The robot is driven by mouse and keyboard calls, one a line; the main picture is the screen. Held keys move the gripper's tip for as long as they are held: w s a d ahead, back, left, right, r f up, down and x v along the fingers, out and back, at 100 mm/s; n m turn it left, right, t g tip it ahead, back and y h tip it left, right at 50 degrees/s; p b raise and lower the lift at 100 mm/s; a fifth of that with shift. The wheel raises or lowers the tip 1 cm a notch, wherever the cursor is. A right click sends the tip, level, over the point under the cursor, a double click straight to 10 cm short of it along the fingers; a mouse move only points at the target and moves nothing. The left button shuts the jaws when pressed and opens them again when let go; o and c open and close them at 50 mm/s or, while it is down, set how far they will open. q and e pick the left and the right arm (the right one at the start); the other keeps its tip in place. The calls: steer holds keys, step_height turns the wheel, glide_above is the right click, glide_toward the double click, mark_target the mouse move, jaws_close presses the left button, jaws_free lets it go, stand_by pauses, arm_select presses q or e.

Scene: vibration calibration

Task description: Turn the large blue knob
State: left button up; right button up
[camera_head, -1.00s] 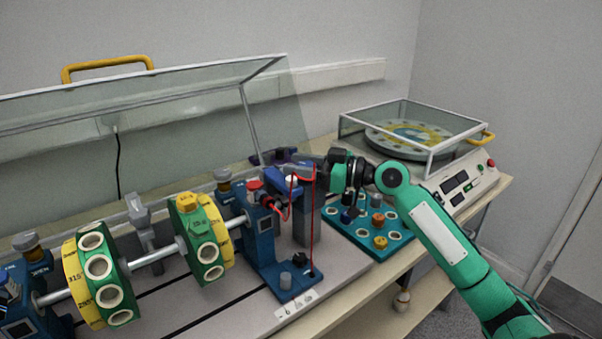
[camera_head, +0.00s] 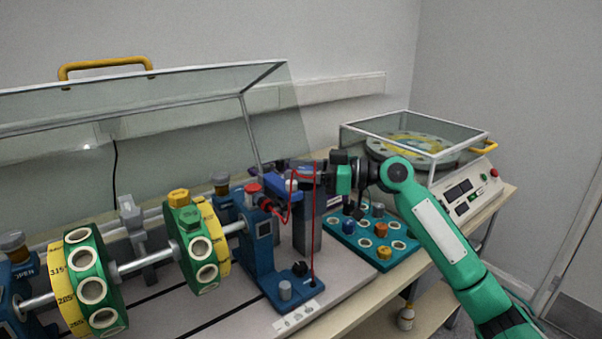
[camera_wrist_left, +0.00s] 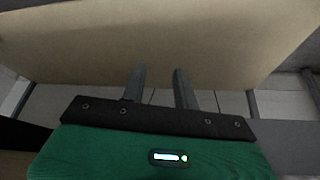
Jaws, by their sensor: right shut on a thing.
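My right gripper (camera_head: 312,172) reaches in from the right, level with the top of a grey post on the bench rig. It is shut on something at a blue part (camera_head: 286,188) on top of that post. I take this to be the large blue knob, but the jaws hide much of it and its outline is unclear. My left gripper does not show in the head view. In the left wrist view the left gripper (camera_wrist_left: 157,78) has its two fingers apart with nothing between them, near a pale board edge.
A shaft with green and yellow discs (camera_head: 88,280) runs across the bench. A raised clear cover with a yellow handle (camera_head: 105,66) stands behind. A teal tray (camera_head: 348,236) of small parts lies below my right arm. A glass-covered turntable unit (camera_head: 472,190) stands at the right.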

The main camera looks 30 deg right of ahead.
arm_select(q)
steer(key=shift+w, duration=0.1)
arm_select(e)
steer(key=shift+r, duration=0.1)
steer(key=o, duration=0.7)
steer(key=shift+s+d, duration=0.3)
steer(key=shift+d, duration=0.1)
arm_select(q)
steer(key=shift+w+d+f+t+h+b, duration=0.2)
steer(key=shift+w+d+t+h+b, duration=0.1)
steer(key=shift+w+d+t, duration=0.25)
steer(key=shift+w+d+f+t+h+b, duration=0.2)
steer(key=shift+w+d+t+h+b, duration=0.15)
steer(key=shift+d, duration=0.4)
steer(key=shift+w+d+f+t+h+b, duration=0.15)
steer(key=shift+w+d+f+t+b, duration=0.1)
steer(key=shift+w+d+t, duration=0.35)
arm_select(e)
steer(key=v, duration=1.3)
arm_select(q)
steer(key=shift+s+r, duration=0.1)
